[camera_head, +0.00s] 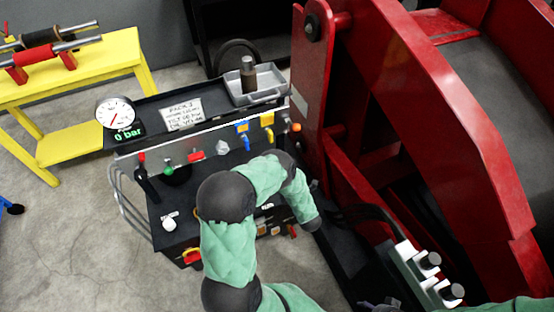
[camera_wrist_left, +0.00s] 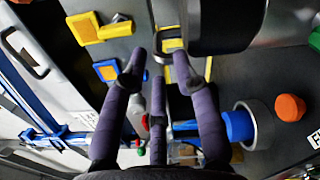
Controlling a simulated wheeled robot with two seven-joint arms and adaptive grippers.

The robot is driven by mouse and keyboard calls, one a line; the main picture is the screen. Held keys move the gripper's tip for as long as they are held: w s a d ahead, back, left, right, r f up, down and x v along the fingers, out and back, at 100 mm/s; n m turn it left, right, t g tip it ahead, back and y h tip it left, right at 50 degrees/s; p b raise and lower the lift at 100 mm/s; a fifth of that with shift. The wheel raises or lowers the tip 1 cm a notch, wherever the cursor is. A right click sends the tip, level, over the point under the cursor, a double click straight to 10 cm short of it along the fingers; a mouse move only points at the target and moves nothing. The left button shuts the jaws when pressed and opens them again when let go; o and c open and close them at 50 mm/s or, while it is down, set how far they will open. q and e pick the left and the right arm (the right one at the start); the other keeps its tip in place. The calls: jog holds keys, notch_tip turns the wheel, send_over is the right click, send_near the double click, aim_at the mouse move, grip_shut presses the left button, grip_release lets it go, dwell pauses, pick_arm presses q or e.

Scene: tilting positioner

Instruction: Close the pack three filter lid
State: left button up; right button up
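My left gripper (camera_wrist_left: 158,72) shows in the left wrist view with its purple fingers spread apart and nothing visible between them. Its tips are near a yellow part with a dark loop (camera_wrist_left: 172,42) and below a large dark cylinder (camera_wrist_left: 220,25). I cannot tell which part is the pack three filter lid. In the head view my green-sleeved arm crosses the black hydraulic pack (camera_head: 165,195), and that gripper's fingers are hidden. Small dark purple shapes at the bottom edge may be my right gripper (camera_head: 376,305), mostly cut off.
A gauge (camera_head: 114,113) stands above a "0 bar" display. A grey tray (camera_head: 270,95) holds a dark bottle-like cylinder (camera_head: 248,76). Blue (camera_head: 242,126) and yellow (camera_head: 267,119) valve parts and an orange knob (camera_head: 295,127) line the pack's edge. A large red frame (camera_head: 400,90) blocks the right.

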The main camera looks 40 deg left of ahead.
pick_arm(q)
jog(key=v, duration=0.4)
jog(key=shift+d+r, duration=0.2)
jog(key=shift+r, duration=0.1)
jog(key=shift+w, duration=0.1)
